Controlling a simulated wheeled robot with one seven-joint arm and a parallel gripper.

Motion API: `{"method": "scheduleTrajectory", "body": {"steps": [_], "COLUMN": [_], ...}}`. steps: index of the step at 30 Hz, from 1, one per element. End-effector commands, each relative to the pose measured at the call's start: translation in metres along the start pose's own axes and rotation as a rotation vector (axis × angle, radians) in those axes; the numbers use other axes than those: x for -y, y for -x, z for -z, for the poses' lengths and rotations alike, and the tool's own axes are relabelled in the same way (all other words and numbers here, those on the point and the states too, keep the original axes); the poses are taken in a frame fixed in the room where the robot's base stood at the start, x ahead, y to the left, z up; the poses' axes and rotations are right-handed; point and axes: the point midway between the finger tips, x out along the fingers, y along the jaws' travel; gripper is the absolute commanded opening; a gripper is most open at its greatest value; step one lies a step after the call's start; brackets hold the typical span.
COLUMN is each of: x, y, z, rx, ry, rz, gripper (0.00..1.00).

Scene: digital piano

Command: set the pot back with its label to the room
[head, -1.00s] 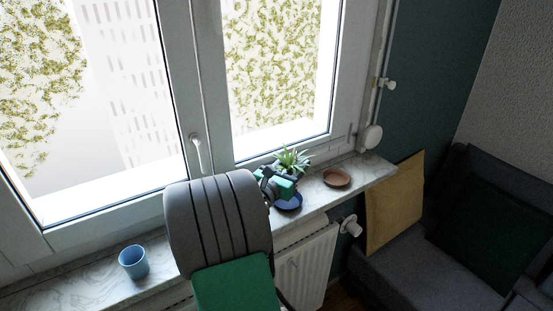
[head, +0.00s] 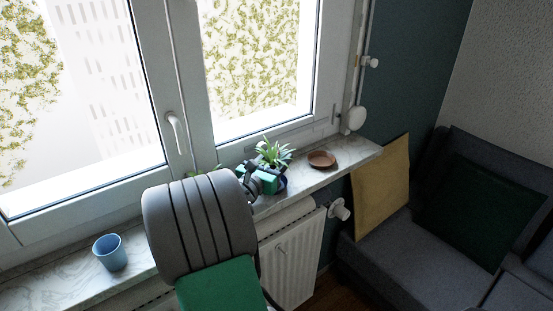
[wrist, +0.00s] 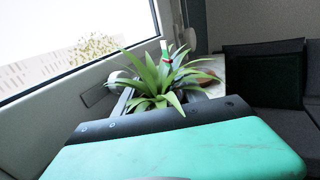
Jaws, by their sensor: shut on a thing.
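The potted plant shows as spiky green leaves (head: 273,152) above my gripper (head: 262,180), at the right part of the windowsill. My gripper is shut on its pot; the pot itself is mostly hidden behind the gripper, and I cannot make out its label. In the wrist view the leaves (wrist: 160,80) spread between the fingers of my gripper (wrist: 165,98), roughly upright. A small red, white and green item (wrist: 165,52) shows behind the leaves.
An empty brown saucer (head: 322,159) lies to the right on the marble sill (head: 345,152). A blue cup (head: 110,252) stands at the left. The window (head: 255,60) is close behind the plant. A radiator (head: 290,262) is below the sill, a sofa (head: 430,245) at the right.

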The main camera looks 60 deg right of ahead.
Motion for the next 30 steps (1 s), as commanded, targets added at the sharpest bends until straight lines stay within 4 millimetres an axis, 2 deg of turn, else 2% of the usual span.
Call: {"method": "scheduleTrajectory", "body": {"steps": [20,21,30], "x": [0.000,0.000,0.000], "y": [0.000,0.000,0.000], "z": [0.013,0.012,0.012], "rx": [0.001,0.001,0.000], "ry": [0.000,0.000,0.000], "rz": [0.000,0.000,-0.001], "gripper": [0.00,0.51,0.74]}}
